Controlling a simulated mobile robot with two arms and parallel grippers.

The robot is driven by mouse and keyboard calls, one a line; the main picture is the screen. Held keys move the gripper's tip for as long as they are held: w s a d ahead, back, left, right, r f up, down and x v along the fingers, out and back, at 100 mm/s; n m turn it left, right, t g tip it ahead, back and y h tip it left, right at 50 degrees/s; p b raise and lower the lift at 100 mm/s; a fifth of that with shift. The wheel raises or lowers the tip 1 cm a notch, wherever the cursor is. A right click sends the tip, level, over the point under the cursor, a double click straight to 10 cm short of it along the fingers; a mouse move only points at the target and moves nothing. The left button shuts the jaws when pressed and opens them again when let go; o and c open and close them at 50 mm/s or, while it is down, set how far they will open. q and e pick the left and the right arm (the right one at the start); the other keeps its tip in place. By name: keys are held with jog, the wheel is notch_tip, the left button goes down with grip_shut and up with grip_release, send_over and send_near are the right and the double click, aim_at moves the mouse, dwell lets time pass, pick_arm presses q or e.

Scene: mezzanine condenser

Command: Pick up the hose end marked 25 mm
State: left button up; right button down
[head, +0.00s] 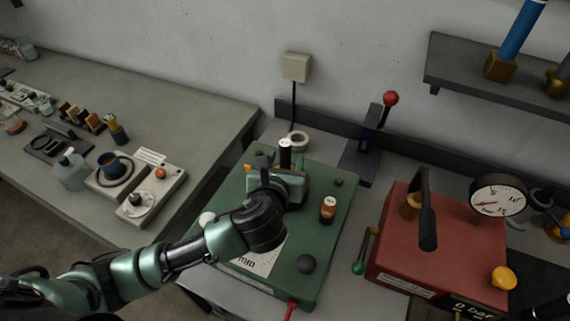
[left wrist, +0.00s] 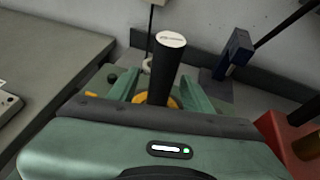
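A black upright hose end (head: 285,153) with a pale marked top stands at the back of the green box (head: 333,241). The mark on it is too small to read. A brown hose end (head: 328,210) with a pale top stands to its right on the same box; its mark is also unreadable. My left gripper (head: 277,176) is over the back of the green box. In the left wrist view, the black hose end (left wrist: 165,70) rises between its open fingers, with a gap showing on each side. An orange ring shows around its base. My right gripper is not in view.
A red box (head: 437,240) with a black handle and a round gauge (head: 497,195) stands to the right. A red-knobbed lever (head: 372,140) is behind the green box. A dark knob (head: 306,263) sits at the box's front. A side table (head: 190,115) at left holds small items.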

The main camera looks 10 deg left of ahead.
pick_arm(q)
grip_shut()
